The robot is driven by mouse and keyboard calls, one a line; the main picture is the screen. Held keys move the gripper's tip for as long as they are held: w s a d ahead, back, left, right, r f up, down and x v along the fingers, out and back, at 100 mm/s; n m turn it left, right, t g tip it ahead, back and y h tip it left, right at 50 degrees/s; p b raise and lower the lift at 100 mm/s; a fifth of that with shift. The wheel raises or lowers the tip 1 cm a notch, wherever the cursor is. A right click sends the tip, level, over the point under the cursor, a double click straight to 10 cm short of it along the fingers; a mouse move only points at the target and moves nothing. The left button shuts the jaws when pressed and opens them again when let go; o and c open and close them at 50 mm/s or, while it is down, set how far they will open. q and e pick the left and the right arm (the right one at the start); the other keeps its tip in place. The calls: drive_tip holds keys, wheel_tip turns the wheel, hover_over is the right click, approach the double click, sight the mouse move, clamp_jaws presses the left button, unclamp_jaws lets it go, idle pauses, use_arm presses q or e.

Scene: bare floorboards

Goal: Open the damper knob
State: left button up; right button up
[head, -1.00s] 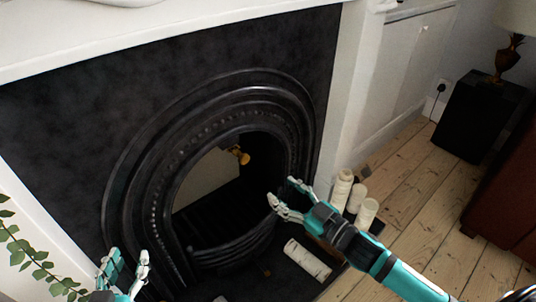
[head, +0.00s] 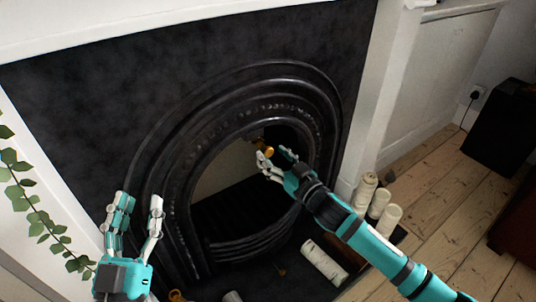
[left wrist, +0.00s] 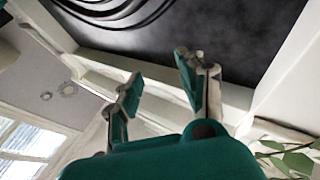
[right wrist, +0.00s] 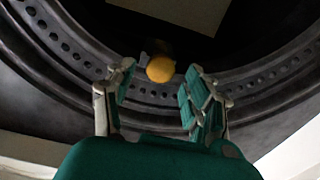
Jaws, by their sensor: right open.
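The damper knob (head: 268,152) is a small yellow knob inside the arched opening of the black fireplace (head: 190,130). In the right wrist view the knob (right wrist: 160,69) sits ahead of and between my fingertips. My right gripper (head: 275,160) is open at the opening, close to the knob; its fingers (right wrist: 155,85) hold nothing, and I cannot tell whether they touch the knob. My left gripper (head: 138,208) is open and empty in front of the left side of the fireplace, and it shows open in the left wrist view (left wrist: 160,75).
White candles (head: 380,205) stand on the hearth at the right, and another white candle (head: 325,262) lies in front of the grate (head: 245,245). A leafy plant (head: 40,215) is at the left.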

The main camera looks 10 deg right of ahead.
sight(270, 152)
drive_tip(key=shift+x, duration=1.5)
use_arm(q)
drive_tip(key=r+t, duration=0.1)
drive_tip(key=s+r+t, duration=0.1)
drive_tip(key=shift+s+r+h, duration=0.2)
drive_tip(key=shift+r+h, duration=0.1)
drive_tip(key=shift+r, duration=0.1)
use_arm(e)
clamp_jaws()
